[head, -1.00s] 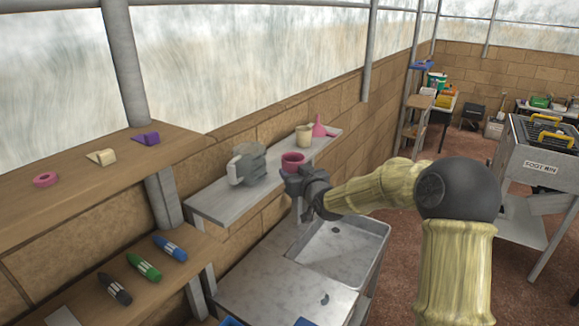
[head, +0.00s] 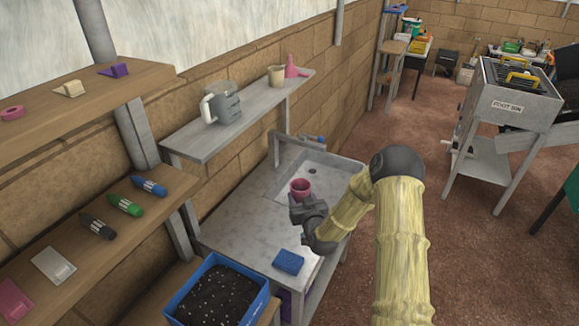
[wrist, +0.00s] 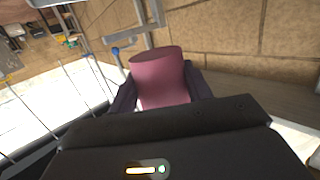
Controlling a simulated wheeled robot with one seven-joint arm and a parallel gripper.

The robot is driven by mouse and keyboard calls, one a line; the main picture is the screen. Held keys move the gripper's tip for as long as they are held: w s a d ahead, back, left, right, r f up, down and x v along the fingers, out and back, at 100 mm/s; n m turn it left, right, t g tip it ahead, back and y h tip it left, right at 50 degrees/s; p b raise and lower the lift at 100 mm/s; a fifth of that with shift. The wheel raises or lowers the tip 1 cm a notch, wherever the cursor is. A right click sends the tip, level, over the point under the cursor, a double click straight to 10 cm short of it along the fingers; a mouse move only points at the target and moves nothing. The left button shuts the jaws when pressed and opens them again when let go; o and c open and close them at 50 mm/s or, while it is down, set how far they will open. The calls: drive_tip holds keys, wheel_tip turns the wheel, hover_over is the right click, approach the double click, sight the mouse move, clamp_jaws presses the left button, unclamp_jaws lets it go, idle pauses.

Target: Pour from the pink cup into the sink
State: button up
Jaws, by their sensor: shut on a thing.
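The pink cup (head: 300,186) is held in my gripper (head: 303,200), near the front edge of the sink (head: 318,174) in the head view. In the wrist view the cup (wrist: 160,78) stands between the two dark fingers of my gripper (wrist: 160,95), which are shut on its sides. The cup looks close to upright in the head view. Its contents cannot be made out. The sink basin is set in a grey counter, with a grey tap (head: 290,137) at its back. The cup hides part of the basin's near edge.
A blue sponge (head: 289,261) lies on the counter. A blue tray of dark soil (head: 220,292) stands at the front. A grey shelf (head: 240,118) above holds a grey jug (head: 222,104), a beige cup (head: 277,76) and a pink funnel (head: 294,66).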

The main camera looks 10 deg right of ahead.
drive_tip(key=s+d+f+m+h+b, duration=0.1)
drive_tip(key=s+d+f, duration=0.3)
drive_tip(key=s+f, duration=0.5)
wheel_tip(320, 180, down, 4)
drive_tip(key=shift+s+f+m+h, duration=0.2)
drive_tip(key=shift+s+m+h, duration=0.15)
drive_tip(key=shift+h, duration=0.25)
